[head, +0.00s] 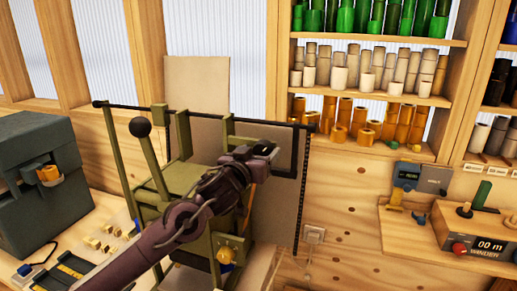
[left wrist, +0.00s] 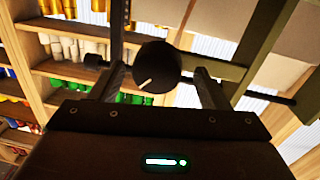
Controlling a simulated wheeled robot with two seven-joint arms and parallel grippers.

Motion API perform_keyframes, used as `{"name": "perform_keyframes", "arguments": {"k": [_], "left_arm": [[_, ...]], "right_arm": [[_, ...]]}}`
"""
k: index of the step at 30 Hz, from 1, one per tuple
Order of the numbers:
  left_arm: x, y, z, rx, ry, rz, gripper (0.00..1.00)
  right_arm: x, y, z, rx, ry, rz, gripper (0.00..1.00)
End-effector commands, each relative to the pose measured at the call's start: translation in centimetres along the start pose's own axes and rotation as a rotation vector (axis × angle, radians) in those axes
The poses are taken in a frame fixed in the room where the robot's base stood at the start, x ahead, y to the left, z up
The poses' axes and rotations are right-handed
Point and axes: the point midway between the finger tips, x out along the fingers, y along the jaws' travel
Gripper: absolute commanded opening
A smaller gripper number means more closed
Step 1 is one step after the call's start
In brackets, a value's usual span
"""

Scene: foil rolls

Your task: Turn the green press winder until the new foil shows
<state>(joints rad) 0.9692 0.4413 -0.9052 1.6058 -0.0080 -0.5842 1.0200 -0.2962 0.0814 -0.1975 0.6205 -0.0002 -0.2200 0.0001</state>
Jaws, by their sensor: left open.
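The green press (head: 185,180) stands on the bench with an upright lever topped by a black ball (head: 139,127). A dark rod (head: 215,117) runs across its top. My left gripper (head: 268,151) is at the upper right of the press. In the left wrist view, a round black knob with a white mark (left wrist: 158,66), which looks like the winder, sits between the open fingers (left wrist: 162,84). I cannot tell whether they touch it. In the head view the gripper hides this knob. No foil is clearly visible on the press. My right gripper is out of view.
Shelves (head: 375,95) of green, cream and gold rolls stand behind at the right. A grey machine (head: 35,180) and small brass pieces (head: 100,243) lie to the left.

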Motion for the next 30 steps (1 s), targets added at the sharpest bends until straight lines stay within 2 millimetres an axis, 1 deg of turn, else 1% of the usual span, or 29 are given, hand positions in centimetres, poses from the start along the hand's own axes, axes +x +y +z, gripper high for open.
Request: {"name": "perform_keyframes", "arguments": {"k": [1, 3, 9, 19, 20, 25, 30], "left_arm": [[0.2, 0.1, -0.1, 0.000, 0.001, 0.001, 0.70], [0.3, 0.1, -0.1, 0.001, 0.001, 0.001, 0.70], [0.3, 0.1, 0.0, 0.001, 0.001, 0.001, 0.70], [0.3, 0.0, 0.0, 0.001, 0.000, 0.001, 0.27], [0.3, 0.0, 0.0, 0.001, 0.000, 0.001, 0.25], [0.3, 0.1, 0.2, 0.047, -0.004, 0.001, 0.25], [0.3, 0.1, 0.2, 0.212, -0.017, 0.000, 0.25]], "right_arm": [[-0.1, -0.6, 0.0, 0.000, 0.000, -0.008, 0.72], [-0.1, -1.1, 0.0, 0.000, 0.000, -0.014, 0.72], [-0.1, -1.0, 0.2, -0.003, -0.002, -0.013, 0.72], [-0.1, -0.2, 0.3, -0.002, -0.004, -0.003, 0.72], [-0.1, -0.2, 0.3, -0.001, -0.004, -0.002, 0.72], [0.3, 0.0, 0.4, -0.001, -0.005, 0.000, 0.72], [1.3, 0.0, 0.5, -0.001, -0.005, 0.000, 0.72]]}}
